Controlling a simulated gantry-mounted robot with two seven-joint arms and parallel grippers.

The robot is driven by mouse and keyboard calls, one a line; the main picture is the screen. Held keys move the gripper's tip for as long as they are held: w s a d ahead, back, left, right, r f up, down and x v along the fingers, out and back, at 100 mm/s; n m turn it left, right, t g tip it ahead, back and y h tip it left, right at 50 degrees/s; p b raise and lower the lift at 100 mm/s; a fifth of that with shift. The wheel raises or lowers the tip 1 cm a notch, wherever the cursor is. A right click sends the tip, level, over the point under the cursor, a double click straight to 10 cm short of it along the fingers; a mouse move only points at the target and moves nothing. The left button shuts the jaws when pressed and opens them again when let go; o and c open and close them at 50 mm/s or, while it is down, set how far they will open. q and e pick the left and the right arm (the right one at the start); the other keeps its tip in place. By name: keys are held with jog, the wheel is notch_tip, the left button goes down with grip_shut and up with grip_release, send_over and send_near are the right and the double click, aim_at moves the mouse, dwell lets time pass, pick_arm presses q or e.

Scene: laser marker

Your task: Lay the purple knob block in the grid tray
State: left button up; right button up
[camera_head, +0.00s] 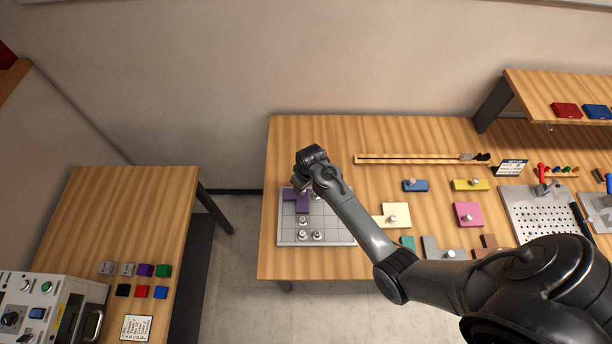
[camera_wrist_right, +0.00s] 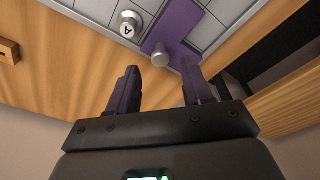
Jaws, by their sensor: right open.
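The purple knob block (camera_head: 302,204) lies on the grid tray (camera_head: 340,232), at the tray's far left part. In the right wrist view, the purple knob block (camera_wrist_right: 181,25) has a metal knob (camera_wrist_right: 160,55) standing up from it. The tray's pale grid (camera_wrist_right: 85,12) shows beside it. My right gripper (camera_wrist_right: 160,80) is open, and its two dark fingers point towards the knob with nothing between them. In the head view, my right gripper (camera_head: 302,184) is over the tray's far left side and hides part of the block. My left gripper is not in view.
Several metal knobs (camera_head: 317,236) stand on the tray's near left part. A cream block (camera_head: 395,212), a blue block (camera_head: 415,185) and a pink block (camera_head: 468,214) lie to the right. A side table (camera_head: 130,205) stands at the left, across a gap.

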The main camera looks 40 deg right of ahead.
notch_tip(320, 180, up, 6)
jog(key=s, duration=0.1)
jog(key=s+a+r, duration=0.2)
jog(key=s+a, duration=0.1)
jog(key=s, duration=0.4)
jog(key=s+a+r+n+t, duration=0.1)
jog(key=s+a+r, duration=0.2)
jog(key=s, duration=0.5)
jog(key=s+a+r, duration=0.2)
jog(key=s+a, duration=0.2)
jog(key=s, duration=0.3)
jog(key=shift+s+a+r+n+t, duration=0.25)
jog(key=shift+a+r+n+t, duration=0.05)
jog(key=shift+r+t, duration=0.1)
notch_tip(320, 180, up, 9)
jog(key=p, duration=0.8)
jog(key=shift+f+p, duration=0.15)
jog(key=shift+p, duration=0.25)
jog(key=shift+f, duration=0.1)
